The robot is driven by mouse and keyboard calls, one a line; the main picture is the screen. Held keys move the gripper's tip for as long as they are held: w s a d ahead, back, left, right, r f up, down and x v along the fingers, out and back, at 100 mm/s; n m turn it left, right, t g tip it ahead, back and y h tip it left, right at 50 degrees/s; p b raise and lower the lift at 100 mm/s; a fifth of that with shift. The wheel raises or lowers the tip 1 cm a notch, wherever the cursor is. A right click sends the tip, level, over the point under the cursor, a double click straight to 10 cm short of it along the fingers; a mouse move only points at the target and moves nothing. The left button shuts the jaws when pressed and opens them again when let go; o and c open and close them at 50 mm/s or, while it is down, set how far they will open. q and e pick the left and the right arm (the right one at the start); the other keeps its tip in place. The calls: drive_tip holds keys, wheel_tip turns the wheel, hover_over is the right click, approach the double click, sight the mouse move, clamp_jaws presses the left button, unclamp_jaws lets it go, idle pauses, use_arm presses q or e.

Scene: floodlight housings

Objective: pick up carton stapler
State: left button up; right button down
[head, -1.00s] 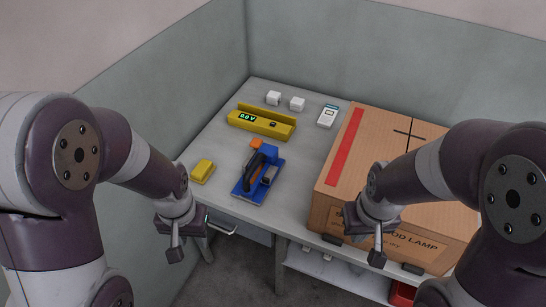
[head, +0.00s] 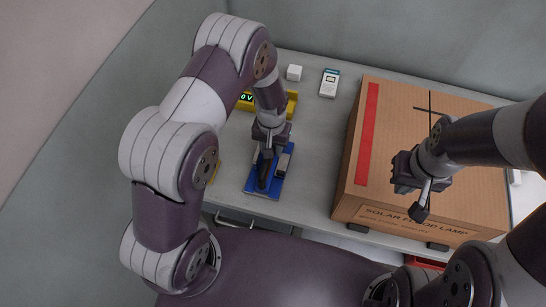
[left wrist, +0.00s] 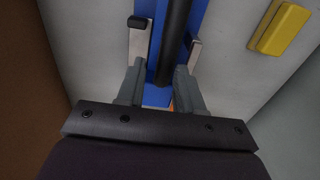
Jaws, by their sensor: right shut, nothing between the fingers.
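The carton stapler (head: 264,174), with a long black handle, lies on a flat blue base (head: 262,192) on the table. Its black bar and blue parts (left wrist: 172,40) show up close in the left wrist view. My left gripper (head: 267,152) is right over it and hides its far part. In the left wrist view, the fingers of the left gripper (left wrist: 160,85) stand apart, one on each side of the stapler; I cannot tell whether either touches it.
A large solar flood lamp carton (head: 400,160) fills the table's right side. A yellow tray with a digital display (head: 247,98), a white cube (head: 294,72) and a white meter (head: 329,83) stand behind. A yellow block (left wrist: 280,27) lies beside the stapler. A wall borders the left.

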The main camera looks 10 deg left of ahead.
use_arm(q)
drive_tip(key=f, duration=0.2)
drive_tip(key=w+a+p, duration=0.1)
drive_tip(key=shift+f, duration=0.4)
drive_tip(key=shift+d+f, duration=0.2)
drive_tip(key=shift+f, duration=1.25)
drive_tip(key=shift+c, duration=0.3)
clamp_jaws()
drive_tip(key=shift+w+r, duration=0.1)
drive_tip(key=shift+w, duration=0.1)
